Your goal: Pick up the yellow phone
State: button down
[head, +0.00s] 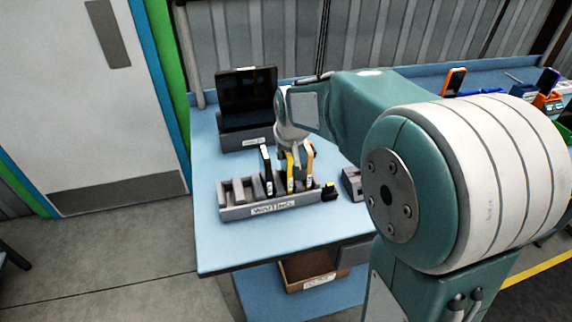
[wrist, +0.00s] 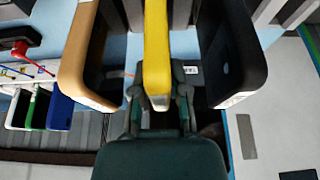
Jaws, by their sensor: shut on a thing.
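The yellow phone (head: 290,172) stands upright in the grey slotted rack (head: 240,211) on the blue table, between a black phone (head: 267,170) and an orange-tan phone (head: 309,161). In the wrist view the yellow phone (wrist: 157,50) runs down the middle, with the tan phone (wrist: 88,60) to its left and the black phone (wrist: 235,55) to its right. My gripper (wrist: 159,103) is shut on the yellow phone's near end. In the head view my gripper (head: 290,150) is partly hidden behind the phones.
A black tablet (head: 247,92) stands in a grey holder behind the rack. A cardboard box (head: 308,271) sits below the tabletop. The rack's left slots are empty. The table's front left is clear.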

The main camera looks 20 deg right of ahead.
jog(key=r, duration=0.3)
jog(key=shift+s+r, duration=0.2)
jog(key=shift+r, duration=0.15)
jog(key=s+r, duration=0.9)
jog(key=s, duration=0.4)
jog(key=shift+s+r, duration=0.15)
jog(key=shift+s, duration=0.2)
jog(key=shift+r, duration=0.75)
notch_tip(320, 180, up, 3)
jog(key=shift+f, duration=0.1)
